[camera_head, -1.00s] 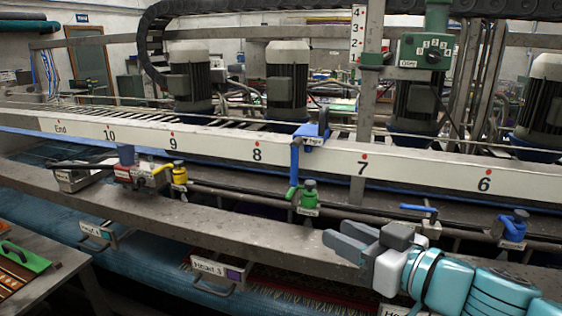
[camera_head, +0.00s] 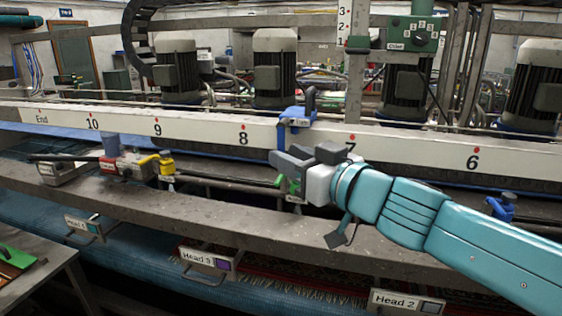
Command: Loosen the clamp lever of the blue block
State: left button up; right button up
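The blue block (camera_head: 296,118) sits on the white numbered rail (camera_head: 210,135), between the marks 8 and 7. A dark blue part stands up at its right side. A strip of blue (camera_head: 281,138) shows below the block's left side; the rest of the hanging clamp lever is hidden behind my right gripper. My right gripper (camera_head: 282,160) is just below the block, its grey fingers pointing left across the lever's place. I cannot tell whether they touch the lever or how far apart they are. My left gripper is not in view.
A green valve (camera_head: 292,185) is partly hidden behind my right gripper. A yellow-handled valve (camera_head: 166,162) and a blue valve (camera_head: 500,207) are on the lower pipe. A metal beam (camera_head: 190,210) runs in front, with labelled head boxes below. Motors stand behind the rail.

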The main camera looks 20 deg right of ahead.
jog(key=x, duration=0.3)
jog(key=shift+s+a+r, duration=0.1)
